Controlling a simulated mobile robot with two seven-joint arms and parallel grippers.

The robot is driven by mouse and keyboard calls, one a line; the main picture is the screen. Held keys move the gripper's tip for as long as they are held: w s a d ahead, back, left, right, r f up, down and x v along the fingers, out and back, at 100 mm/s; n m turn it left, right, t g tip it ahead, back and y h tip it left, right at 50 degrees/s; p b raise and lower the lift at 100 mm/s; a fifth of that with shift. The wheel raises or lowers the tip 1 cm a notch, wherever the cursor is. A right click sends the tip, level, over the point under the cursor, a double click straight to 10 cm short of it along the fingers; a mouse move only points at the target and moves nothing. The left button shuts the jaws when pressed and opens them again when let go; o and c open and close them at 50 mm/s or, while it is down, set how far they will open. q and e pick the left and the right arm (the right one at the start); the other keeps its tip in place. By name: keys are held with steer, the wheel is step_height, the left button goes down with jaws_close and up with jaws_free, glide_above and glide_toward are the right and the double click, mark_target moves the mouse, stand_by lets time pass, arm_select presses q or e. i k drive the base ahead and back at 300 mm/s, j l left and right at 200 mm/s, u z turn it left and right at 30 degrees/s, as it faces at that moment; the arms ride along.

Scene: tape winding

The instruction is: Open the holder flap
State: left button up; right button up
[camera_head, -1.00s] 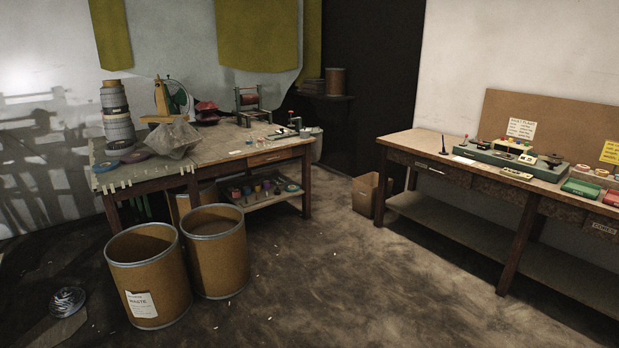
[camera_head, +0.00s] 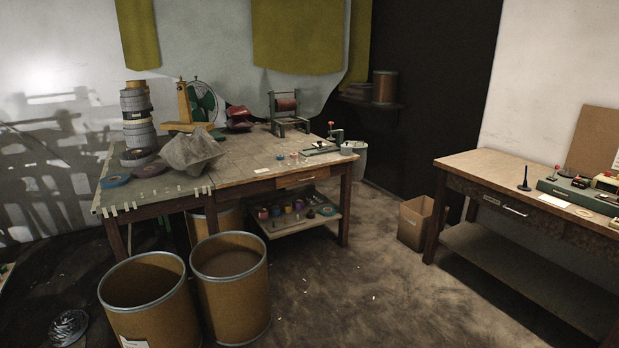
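Neither of my grippers shows in the head view. I cannot tell for sure which thing is the holder, and no flap can be made out at this distance. A green stand with a reddish roll (camera_head: 287,104) is at the back of the left workbench (camera_head: 232,170). A small grey device with a lever (camera_head: 322,147) sits at that bench's right end. A green-based machine (camera_head: 582,194) is on the right workbench (camera_head: 480,165), cut off by the picture's right edge.
Two brown drums (camera_head: 150,310) (camera_head: 232,290) stand before the left bench. A cardboard box (camera_head: 414,222) is on the floor between the benches. The floor between the drums and the right bench is mostly clear. A metal coil (camera_head: 68,328) lies at lower left.

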mark_target(361, 144)
steer(key=i+u, duration=0.1)
steer(key=i, duration=0.45)
steer(key=i+u, duration=0.15)
steer(key=i, duration=0.4)
steer(key=i+u, duration=0.1)
steer(key=i, duration=0.45)
steer(key=i+l+u, duration=0.15)
steer(key=i, duration=0.4)
steer(key=i+l+u, duration=0.1)
steer(key=i, duration=0.45)
